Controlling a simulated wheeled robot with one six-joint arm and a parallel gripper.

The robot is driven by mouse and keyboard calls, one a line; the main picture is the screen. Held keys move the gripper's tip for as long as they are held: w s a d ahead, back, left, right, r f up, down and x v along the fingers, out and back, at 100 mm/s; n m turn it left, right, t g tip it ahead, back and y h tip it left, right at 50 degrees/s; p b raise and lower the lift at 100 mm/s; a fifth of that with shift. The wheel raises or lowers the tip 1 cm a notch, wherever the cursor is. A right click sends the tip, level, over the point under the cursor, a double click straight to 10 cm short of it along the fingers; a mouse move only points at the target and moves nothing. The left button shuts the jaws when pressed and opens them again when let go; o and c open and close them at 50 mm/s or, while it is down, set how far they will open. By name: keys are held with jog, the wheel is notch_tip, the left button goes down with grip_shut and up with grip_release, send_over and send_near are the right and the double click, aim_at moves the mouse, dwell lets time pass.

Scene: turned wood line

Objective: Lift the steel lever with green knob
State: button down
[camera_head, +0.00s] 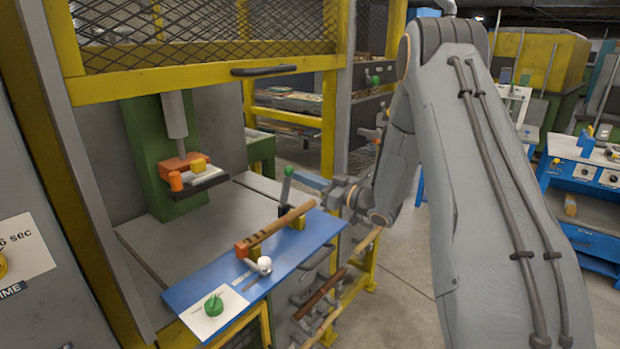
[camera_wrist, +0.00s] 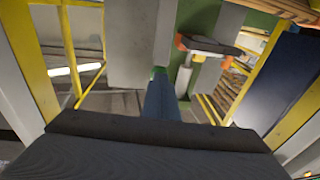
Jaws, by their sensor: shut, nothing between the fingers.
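The steel lever with a green knob (camera_head: 285,188) stands up at the far edge of the blue panel (camera_head: 215,280), beside a brown turned wood piece. The knob is on its top end. In the wrist view a dark part of my gripper fills the bottom. A blue-grey shape with a green end shows above it, but I cannot tell if it is the lever.
The brown turned wood piece (camera_head: 283,228) lies along the panel, close to my gripper. A white-knobbed lever (camera_head: 263,265) and a green dial (camera_head: 213,304) are on the panel. A yellow frame (camera_head: 330,125) with mesh stands around the press. Open floor lies to the right.

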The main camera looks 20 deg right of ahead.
jog(key=shift+w+a+r+b, duration=0.45)
jog(key=shift+w+a, duration=0.2)
jog(key=shift+w, duration=0.2)
jog(key=r+b+v, duration=0.1)
jog(key=b+v, duration=0.2)
jog(key=v, duration=1)
notch_tip(320, 180, down, 6)
jog(key=s+m+g+h, duration=0.25)
jog(key=m+h, duration=0.35)
jog(key=h, duration=0.6)
jog(key=s+a+f+m+g, duration=0.1)
jog(key=s+a+g, duration=0.1)
jog(key=s, duration=0.6)
jog(key=s+a+f+m+g, duration=0.1)
jog(key=s+a+f+g, duration=0.1)
jog(key=s+g, duration=0.3)
jog(key=s+a+f+g, duration=0.2)
jog(key=s+a+g, duration=0.1)
jog(key=s, duration=1)
jog(key=shift+a+m+h, duration=0.4)
jog(key=shift+a, duration=0.15)
